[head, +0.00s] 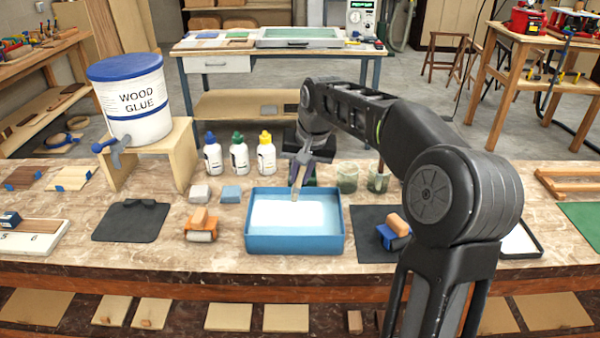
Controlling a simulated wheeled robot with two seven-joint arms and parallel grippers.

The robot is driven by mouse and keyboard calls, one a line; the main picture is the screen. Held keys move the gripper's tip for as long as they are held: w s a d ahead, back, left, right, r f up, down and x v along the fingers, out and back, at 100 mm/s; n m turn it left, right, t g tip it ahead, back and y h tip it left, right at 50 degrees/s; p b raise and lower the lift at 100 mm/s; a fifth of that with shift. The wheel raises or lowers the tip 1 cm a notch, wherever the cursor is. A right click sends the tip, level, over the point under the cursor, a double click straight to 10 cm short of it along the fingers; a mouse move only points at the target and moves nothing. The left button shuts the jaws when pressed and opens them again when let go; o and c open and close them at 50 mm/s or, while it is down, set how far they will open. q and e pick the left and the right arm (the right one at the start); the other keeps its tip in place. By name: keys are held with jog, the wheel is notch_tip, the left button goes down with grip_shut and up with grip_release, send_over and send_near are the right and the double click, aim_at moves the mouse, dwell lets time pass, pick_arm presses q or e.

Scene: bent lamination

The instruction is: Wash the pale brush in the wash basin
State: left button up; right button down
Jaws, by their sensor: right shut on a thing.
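The wash basin (295,243) is a blue rectangular tray with pale, whitish liquid in it, at the middle of the bench. My right gripper (301,168) is above the back part of the basin, pointing down. It is shut on the pale brush (295,194), a thin, light-coloured piece hanging below the fingers. The brush's lower end shows against the liquid; I cannot tell whether it touches it. The upper part of the brush is hidden by the gripper. My left gripper is not in view.
White bottles (239,153) with green, blue and yellow caps stand behind the basin's left. Glass jars (347,177) stand behind its right. A glue bucket (132,100) sits on a wooden stand.

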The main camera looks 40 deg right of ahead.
notch_tip(320, 180, down, 8)
jog(key=b, duration=0.5)
jog(key=shift+f+b, duration=0.2)
jog(key=shift+b, duration=0.15)
jog(key=shift+s+d, duration=0.9)
jog(key=shift+d, duration=0.25)
jog(key=w+a+p, duration=0.1)
jog(key=w+a, duration=0.2)
jog(key=a, duration=0.1)
jog(key=shift+w+a, duration=0.35)
jog(key=shift+a, duration=0.05)
jog(key=s+d, duration=0.3)
jog(key=d, duration=0.1)
jog(key=shift+s+d, duration=0.35)
jog(key=shift+d, duration=0.05)
